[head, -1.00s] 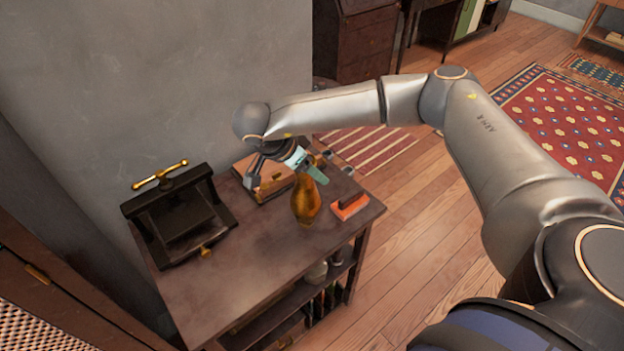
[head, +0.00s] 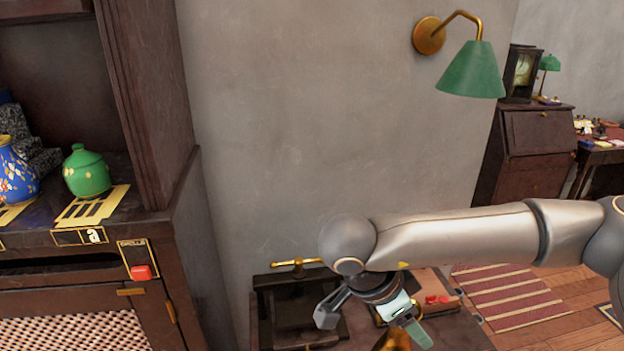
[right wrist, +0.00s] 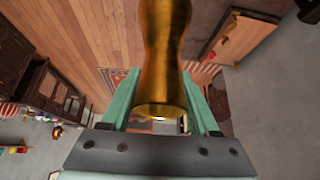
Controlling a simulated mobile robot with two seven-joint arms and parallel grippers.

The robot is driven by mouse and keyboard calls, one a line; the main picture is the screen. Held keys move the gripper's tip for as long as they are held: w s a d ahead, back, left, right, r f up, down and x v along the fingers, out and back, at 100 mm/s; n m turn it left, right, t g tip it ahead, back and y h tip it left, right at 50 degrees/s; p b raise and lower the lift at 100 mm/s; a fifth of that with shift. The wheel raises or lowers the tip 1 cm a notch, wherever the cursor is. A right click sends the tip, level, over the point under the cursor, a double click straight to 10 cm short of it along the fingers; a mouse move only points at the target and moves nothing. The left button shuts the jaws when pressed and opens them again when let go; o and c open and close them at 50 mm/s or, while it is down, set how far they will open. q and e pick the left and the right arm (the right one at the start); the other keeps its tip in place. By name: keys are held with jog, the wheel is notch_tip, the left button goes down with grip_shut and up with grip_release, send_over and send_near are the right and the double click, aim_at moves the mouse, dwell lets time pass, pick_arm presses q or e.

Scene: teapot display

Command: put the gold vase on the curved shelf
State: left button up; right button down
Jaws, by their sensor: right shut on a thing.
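The gold vase (right wrist: 163,60) stands between the green fingers of my right gripper in the right wrist view, and the gripper is shut on it. In the head view only a small part of the vase (head: 393,341) shows at the bottom edge, below my right gripper (head: 408,323). Its base is out of view there, so I cannot tell whether it touches the small table. I cannot make out a curved shelf in either view. My left gripper is not in view.
A dark cabinet (head: 185,240) at the left bears a green lidded jar (head: 86,172) and a blue flowered vessel (head: 14,175). A dark press (head: 283,318) stands left of the gripper. A green wall lamp (head: 472,72) juts out above the arm.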

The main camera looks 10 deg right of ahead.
jog(key=shift+s+d+n+t, duration=0.2)
jog(key=shift+n+t, duration=0.25)
jog(key=shift+n, duration=0.15)
jog(key=shift+s+d+n+t, duration=0.1)
jog(key=shift+s+n+t, duration=0.1)
jog(key=shift+n+t, duration=0.35)
jog(key=shift+s+d+f+n+t+y+p, duration=0.1)
jog(key=shift+s+f+n+t+y+p, duration=0.2)
jog(key=shift+n, duration=0.35)
jog(key=shift+s+d+f+n+y+p, duration=0.1)
jog(key=shift+s+n+y, duration=0.25)
jog(key=shift+n, duration=0.25)
jog(key=shift+s+f+n+t, duration=0.3)
jog(key=shift+s+n, duration=0.2)
jog(key=shift+n, duration=0.2)
